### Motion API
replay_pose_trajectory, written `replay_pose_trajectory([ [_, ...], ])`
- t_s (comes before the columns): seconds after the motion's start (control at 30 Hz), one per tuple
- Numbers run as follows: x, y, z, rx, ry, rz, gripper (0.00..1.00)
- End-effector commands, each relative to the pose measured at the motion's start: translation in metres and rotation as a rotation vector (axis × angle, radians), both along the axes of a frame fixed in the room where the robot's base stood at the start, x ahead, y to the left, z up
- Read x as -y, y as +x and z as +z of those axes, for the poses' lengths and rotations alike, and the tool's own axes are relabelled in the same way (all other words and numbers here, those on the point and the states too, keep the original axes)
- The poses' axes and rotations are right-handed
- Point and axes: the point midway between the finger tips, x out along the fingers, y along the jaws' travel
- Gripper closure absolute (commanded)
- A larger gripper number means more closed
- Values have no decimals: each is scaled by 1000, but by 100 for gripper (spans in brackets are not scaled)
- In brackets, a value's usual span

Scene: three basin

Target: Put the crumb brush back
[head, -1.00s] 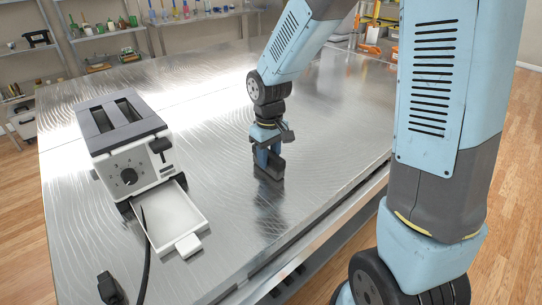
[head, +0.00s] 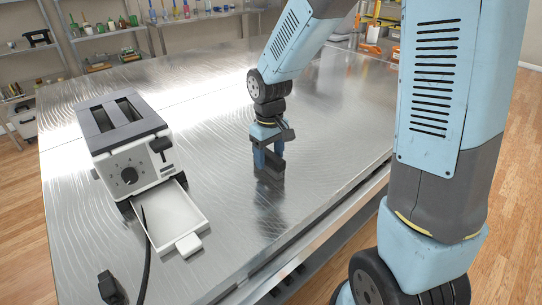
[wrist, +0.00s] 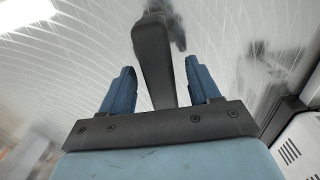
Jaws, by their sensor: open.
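The crumb brush (head: 268,171) looks like a dark grey block on the metal table, directly below my gripper. My gripper (head: 268,160) points down over it with its blue fingers spread. In the wrist view the brush (wrist: 153,60) is a long dark shape running between the two open fingers (wrist: 160,88), with visible gaps on both sides. Its far end is blurred, and I cannot make out bristles. The white and grey toaster (head: 125,150) stands at the left, with its crumb tray (head: 172,215) pulled out toward the front.
A black cord (head: 146,250) runs down beside the tray, with a dark plug (head: 108,286) at the front left. The table's front edge (head: 300,245) lies right of the tray. The table behind my gripper is clear. Shelves with small items stand at the back.

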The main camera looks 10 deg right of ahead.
Motion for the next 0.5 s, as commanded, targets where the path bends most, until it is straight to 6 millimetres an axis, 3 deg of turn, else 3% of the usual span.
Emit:
replay_pose_trajectory([
  [0.5,0,1,90,4,1,-2,39],
])
